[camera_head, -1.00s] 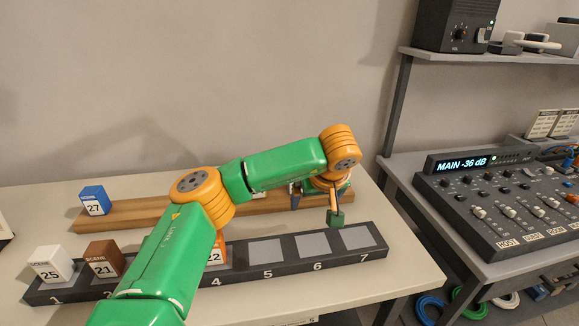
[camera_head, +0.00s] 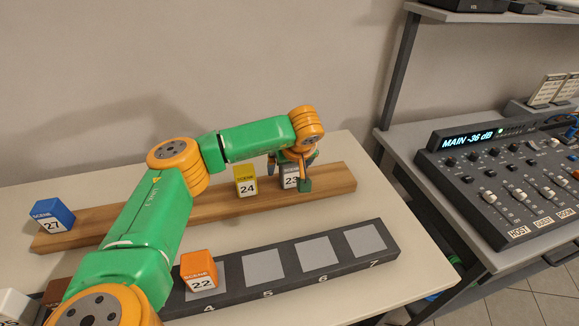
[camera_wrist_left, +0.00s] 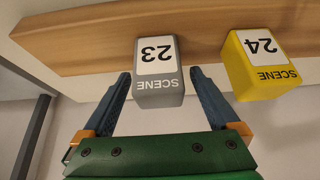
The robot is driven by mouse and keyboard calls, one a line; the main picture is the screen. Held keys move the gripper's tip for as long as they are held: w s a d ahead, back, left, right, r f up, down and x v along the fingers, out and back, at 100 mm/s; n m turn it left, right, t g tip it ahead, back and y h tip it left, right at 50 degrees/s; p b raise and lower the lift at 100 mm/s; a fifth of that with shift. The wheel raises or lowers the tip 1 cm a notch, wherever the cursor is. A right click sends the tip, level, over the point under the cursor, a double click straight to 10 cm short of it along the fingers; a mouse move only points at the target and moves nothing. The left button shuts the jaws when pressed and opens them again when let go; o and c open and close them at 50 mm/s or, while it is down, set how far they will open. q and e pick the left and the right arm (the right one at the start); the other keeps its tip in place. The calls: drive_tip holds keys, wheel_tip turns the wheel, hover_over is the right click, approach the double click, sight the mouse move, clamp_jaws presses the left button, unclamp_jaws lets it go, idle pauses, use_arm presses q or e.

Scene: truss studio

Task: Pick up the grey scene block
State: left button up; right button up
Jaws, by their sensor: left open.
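The grey scene block 23 (camera_head: 290,178) stands on the wooden plank (camera_head: 333,184) at the back of the table, partly hidden by my left gripper in the head view. In the left wrist view the grey block (camera_wrist_left: 159,92) shows whole, upside down. My left gripper (camera_head: 296,170) is open, and its two blue fingers (camera_wrist_left: 160,85) reach along either side of the block's near part. My right gripper does not show.
The yellow block 24 (camera_head: 246,180) stands on the plank just left of the grey block, near one finger. A dark numbered tray (camera_head: 290,265) in front holds the orange block 22 (camera_head: 199,270); slots 5 to 7 are empty.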

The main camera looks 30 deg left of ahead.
use_arm(q)
drive_tip(key=shift+x, duration=0.8)
drive_tip(key=shift+d+r, duration=0.1)
drive_tip(key=c, duration=0.5)
clamp_jaws()
drive_tip(key=shift+r, duration=0.1)
